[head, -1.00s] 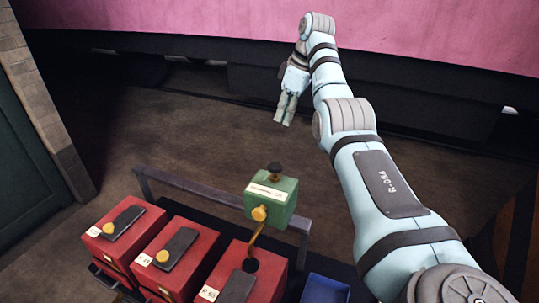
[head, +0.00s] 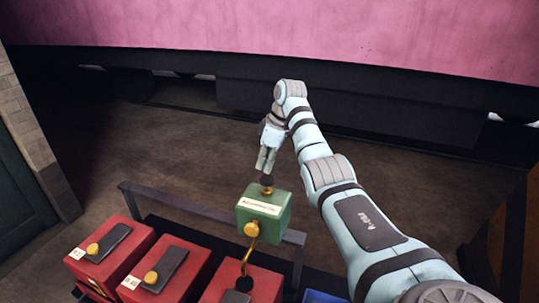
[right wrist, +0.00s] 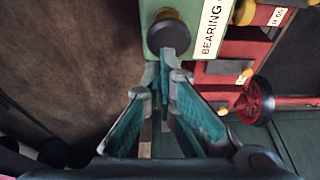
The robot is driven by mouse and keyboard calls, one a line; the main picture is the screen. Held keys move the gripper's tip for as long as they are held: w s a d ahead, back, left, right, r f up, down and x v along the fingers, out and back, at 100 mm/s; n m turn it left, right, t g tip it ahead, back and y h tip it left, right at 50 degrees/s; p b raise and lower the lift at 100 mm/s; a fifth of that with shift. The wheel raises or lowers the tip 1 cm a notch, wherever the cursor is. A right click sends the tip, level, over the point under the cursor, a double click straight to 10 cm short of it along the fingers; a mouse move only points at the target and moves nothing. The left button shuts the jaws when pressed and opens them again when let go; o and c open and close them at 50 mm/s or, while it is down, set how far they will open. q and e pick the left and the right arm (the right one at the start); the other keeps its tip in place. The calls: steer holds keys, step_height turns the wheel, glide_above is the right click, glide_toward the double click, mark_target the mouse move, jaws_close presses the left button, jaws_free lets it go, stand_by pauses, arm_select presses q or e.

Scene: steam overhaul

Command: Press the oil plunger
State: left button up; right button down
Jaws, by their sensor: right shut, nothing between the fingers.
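The oil plunger is a dark round knob (head: 267,181) on a short brass stem, on top of the green oil box (head: 264,217) with a white label. My right gripper (head: 265,168) is shut and empty, pointing down just above the knob. In the right wrist view the shut fingertips (right wrist: 166,55) lie in front of the black knob (right wrist: 168,33); I cannot tell whether they touch it. A brass spout hangs from the box's front. My left gripper is not in view.
Red boxes with dark lids and yellow knobs, such as the middle one (head: 165,270), stand in a row below. A dark rail (head: 205,209) runs behind them. A blue bin (head: 322,296) shows at the bottom edge. Open floor lies beyond the rail.

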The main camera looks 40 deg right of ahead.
steer(key=shift+s+f, duration=0.15)
steer(key=shift+f, duration=0.55)
steer(key=shift+s+r+b, duration=0.1)
steer(key=shift+b, duration=0.2)
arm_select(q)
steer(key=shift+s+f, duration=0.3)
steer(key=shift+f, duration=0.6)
